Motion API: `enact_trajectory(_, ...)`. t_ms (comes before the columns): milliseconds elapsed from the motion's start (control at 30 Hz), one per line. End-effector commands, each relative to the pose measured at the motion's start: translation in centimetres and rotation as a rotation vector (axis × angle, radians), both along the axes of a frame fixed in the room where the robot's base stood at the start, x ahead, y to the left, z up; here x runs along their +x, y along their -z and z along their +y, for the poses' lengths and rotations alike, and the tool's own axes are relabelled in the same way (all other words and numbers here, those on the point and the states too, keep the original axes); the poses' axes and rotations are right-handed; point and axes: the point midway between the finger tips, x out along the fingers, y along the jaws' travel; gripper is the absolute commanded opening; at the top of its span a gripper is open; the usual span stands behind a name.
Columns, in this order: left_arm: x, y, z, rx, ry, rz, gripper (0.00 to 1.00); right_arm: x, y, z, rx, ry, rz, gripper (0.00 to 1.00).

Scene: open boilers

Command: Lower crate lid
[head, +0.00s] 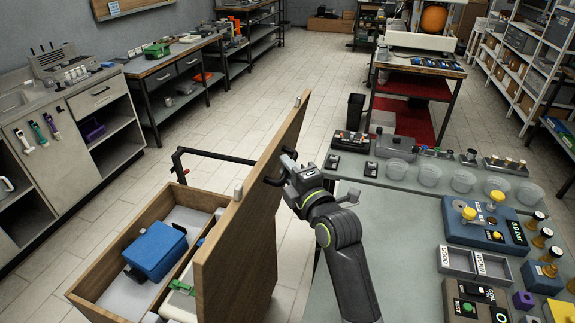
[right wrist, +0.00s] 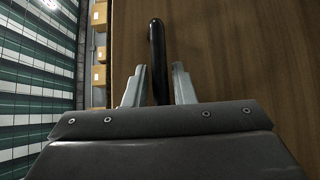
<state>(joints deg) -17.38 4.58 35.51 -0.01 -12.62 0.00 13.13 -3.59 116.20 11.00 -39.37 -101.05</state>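A wooden crate (head: 128,233) stands at the lower left in the head view. Its brown wooden lid (head: 240,245) is raised, standing steeply on edge. A black bar handle (head: 272,181) sits on the lid's right-hand face; it also shows upright in the right wrist view (right wrist: 157,55). My right gripper (head: 287,172) is at the handle. In the right wrist view its two fingers (right wrist: 157,84) stand on either side of the handle, with a visible gap on both sides, so it is open around it. My left gripper is not in view.
Inside the crate are a blue box (head: 155,249) and a partly hidden green-and-white item (head: 182,287). A black bar (head: 215,155) runs behind the crate. A grey worktable (head: 385,215) with cups and devices stands close on the right. The tiled floor beyond is clear.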

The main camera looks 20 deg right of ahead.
Motion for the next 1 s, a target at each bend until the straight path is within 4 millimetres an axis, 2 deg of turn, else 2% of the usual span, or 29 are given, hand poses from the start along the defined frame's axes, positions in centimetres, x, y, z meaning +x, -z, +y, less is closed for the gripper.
enact_trajectory(367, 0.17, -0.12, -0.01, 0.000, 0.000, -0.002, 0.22, 0.41, 0.05, 0.07, 0.000, 0.000, 0.000, 0.23)
enact_trajectory(533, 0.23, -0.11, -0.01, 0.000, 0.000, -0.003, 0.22, 0.40, 0.05, 0.08, 0.000, 0.000, 0.000, 0.01)
enact_trajectory(567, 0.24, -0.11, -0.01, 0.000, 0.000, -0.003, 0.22, 0.40, 0.06, 0.08, 0.000, 0.000, 0.001, 0.00)
enact_trajectory(867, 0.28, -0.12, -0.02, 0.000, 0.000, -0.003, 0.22, 0.48, 0.02, 0.07, 0.000, 0.000, 0.001, 0.00)
enact_trajectory(1000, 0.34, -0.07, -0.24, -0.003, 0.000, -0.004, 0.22, 1.09, -0.42, 0.02, 0.000, -0.001, -0.002, 0.00)
